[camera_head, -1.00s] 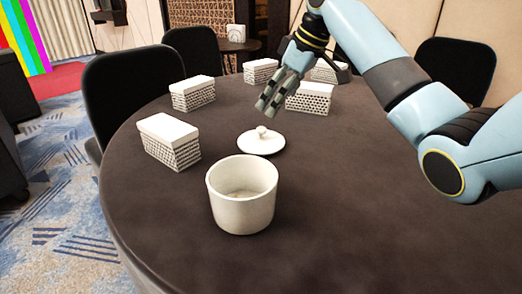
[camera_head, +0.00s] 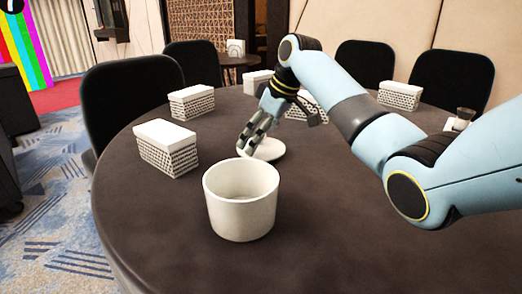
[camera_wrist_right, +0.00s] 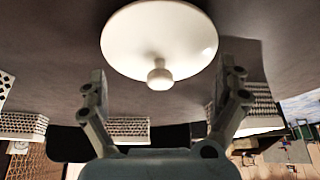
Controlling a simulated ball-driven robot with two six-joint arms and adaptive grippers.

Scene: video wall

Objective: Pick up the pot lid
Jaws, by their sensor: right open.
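The white pot lid (camera_head: 268,151) lies flat on the dark round table behind the pot, partly hidden by my right gripper (camera_head: 250,147) in the head view. In the right wrist view the lid (camera_wrist_right: 158,36) shows whole, with its round knob (camera_wrist_right: 160,76) towards the gripper. My right gripper (camera_wrist_right: 166,88) is open, its two fingers spread to either side of the knob line and nothing between them. The white pot (camera_head: 241,205) stands upright, open and empty in front of the lid. My left gripper is not in view.
White patterned boxes stand around the table (camera_head: 350,240): one at the left (camera_head: 166,146), one behind it (camera_head: 191,101), others at the back and right (camera_head: 400,95). Black chairs (camera_head: 130,95) surround the table. The table's front right is clear.

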